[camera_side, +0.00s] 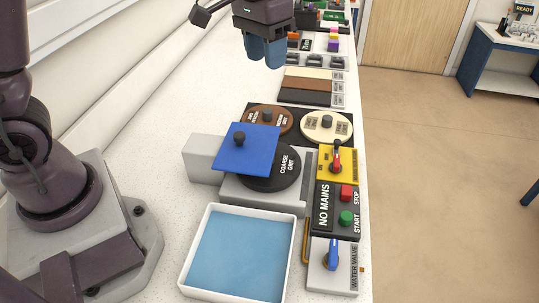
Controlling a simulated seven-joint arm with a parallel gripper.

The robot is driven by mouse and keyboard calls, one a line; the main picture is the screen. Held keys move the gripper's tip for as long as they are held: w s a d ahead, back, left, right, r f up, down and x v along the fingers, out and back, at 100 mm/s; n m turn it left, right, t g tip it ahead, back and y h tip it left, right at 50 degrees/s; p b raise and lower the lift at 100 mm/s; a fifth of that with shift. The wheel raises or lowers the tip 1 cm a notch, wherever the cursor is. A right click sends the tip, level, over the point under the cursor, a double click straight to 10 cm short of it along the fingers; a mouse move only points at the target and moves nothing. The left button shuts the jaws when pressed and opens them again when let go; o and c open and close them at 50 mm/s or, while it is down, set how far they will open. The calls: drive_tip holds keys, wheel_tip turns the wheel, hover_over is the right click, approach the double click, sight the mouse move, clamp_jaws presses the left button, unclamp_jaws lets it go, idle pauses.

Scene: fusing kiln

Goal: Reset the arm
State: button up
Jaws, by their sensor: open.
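My gripper (264,62) is in the upper middle of the side view, above the white bench, pointing down. Its blue fingertips are apart with nothing visible between them. It hangs clear of the things below it, beyond the blue square plate with a dark knob. My arm's base stands at the left.
The blue plate (233,153) lies partly over a black "coarse grit" disc (270,172). Brown (262,123) and cream (325,127) discs are behind. A white tray (289,262) with a blue inside is in front. Switch panels (335,221) line the bench's right edge.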

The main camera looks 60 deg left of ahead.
drive_tip(key=s+a+r+t, duration=0.1)
drive_tip(key=s+r+t, duration=0.1)
drive_tip(key=s, duration=0.7)
drive_tip(key=s+r+m+t, duration=0.1)
drive_tip(key=s+r+t, duration=0.1)
drive_tip(key=s, duration=0.7)
drive_tip(key=shift+s+a+r+t+y, duration=0.3)
drive_tip(key=shift+a+r+t, duration=0.1)
drive_tip(key=shift+r, duration=0.35)
drive_tip(key=shift+c, duration=0.4)
